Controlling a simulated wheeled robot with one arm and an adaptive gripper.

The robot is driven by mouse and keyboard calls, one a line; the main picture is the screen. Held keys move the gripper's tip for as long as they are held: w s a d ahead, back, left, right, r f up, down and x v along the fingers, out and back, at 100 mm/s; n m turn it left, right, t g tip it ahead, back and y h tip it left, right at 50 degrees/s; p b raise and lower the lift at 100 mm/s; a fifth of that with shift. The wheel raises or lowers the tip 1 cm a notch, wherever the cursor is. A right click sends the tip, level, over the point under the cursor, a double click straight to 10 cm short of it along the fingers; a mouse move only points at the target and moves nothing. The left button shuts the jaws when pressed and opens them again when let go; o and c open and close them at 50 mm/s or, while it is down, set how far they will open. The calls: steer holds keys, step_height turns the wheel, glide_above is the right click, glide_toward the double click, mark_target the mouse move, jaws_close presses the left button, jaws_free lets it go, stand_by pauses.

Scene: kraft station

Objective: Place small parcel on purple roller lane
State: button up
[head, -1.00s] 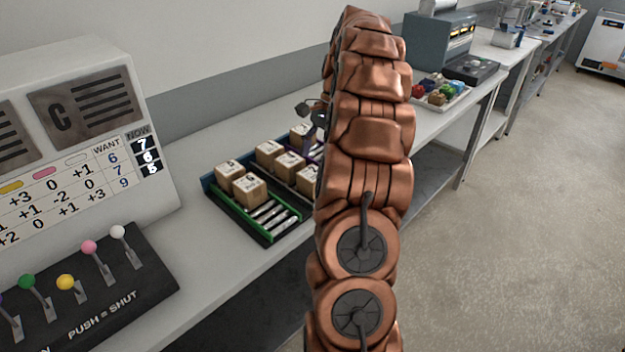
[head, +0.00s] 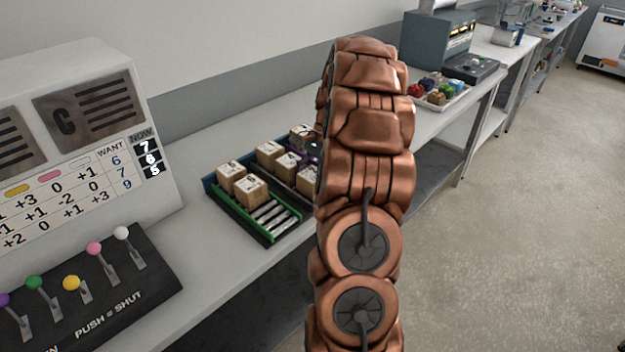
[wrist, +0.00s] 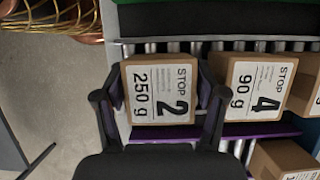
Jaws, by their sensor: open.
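In the wrist view, a cardboard parcel (wrist: 158,92) marked STOP 2, 250 g sits between the two fingers of my gripper (wrist: 158,98). The fingers are open, one on each side of it; I cannot tell whether they touch it. It rests on metal rollers, with the purple rail (wrist: 264,130) of the purple roller lane along the lower side. A parcel (wrist: 253,88) marked STOP 4, 90 g stands just right of it on the same rollers. In the head view my arm hides most of my gripper and the far part of the lanes.
In the head view, two parcels stand in the green-railed lane (head: 272,236), whose near rollers are bare. Other parcels (head: 270,152) stand farther in. A panel with coloured levers (head: 82,290) is at the left; a tray of coloured items (head: 440,103) is farther back.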

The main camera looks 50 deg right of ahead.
steer(key=shift+a+f, duration=0.15)
steer(key=shift+f, duration=0.25)
steer(key=c, duration=1.1)
steer(key=shift+r, duration=0.1)
steer(key=shift+c, duration=0.2)
